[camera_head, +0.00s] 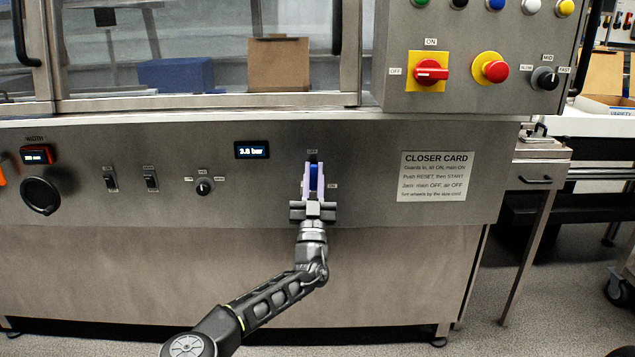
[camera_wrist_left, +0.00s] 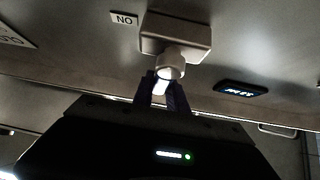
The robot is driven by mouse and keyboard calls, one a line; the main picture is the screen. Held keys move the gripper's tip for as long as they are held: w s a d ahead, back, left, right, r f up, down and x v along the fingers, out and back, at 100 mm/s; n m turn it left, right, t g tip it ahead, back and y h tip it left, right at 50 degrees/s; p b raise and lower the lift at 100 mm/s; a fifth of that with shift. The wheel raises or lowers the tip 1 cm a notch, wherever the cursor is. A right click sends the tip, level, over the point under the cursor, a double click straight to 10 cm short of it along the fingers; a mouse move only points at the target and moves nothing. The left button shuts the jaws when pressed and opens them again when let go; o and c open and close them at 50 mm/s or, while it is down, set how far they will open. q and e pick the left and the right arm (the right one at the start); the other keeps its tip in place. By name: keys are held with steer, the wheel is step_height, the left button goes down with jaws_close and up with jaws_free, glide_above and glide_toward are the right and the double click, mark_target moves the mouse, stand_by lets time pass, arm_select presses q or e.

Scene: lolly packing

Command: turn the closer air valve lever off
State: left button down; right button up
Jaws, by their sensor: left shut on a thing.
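The closer air valve lever (camera_head: 317,178) is on the grey front panel, with a blue part showing between the jaws of my left gripper (camera_head: 313,184). The gripper reaches up to it from below and its two pale fingers are shut on it. An ON label (camera_head: 332,186) sits to the right of the lever, and a small label is above it. In the left wrist view, the dark fingers close around the pale lever end (camera_wrist_left: 161,87), below the round hub (camera_wrist_left: 170,64) and valve body (camera_wrist_left: 176,36). The fingers hide much of the lever, so its exact angle is unclear. My right gripper is not in view.
A pressure display (camera_head: 252,150) reads 3.8 bar. The closer card (camera_head: 436,176) is to the right. The red main switch (camera_head: 431,72) and red push button (camera_head: 490,68) are on the box above. The panel around the valve is mostly clear.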

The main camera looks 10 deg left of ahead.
arm_select(q)
steer(key=shift+a+n+y, duration=0.25)
steer(key=shift+n+y, duration=0.45)
steer(key=shift+n, duration=0.1)
steer(key=c, duration=1.3)
jaws_free()
steer(key=shift+p+v, duration=0.75)
steer(key=shift+v, duration=3.15)
steer(key=shift+s+r, duration=0.1)
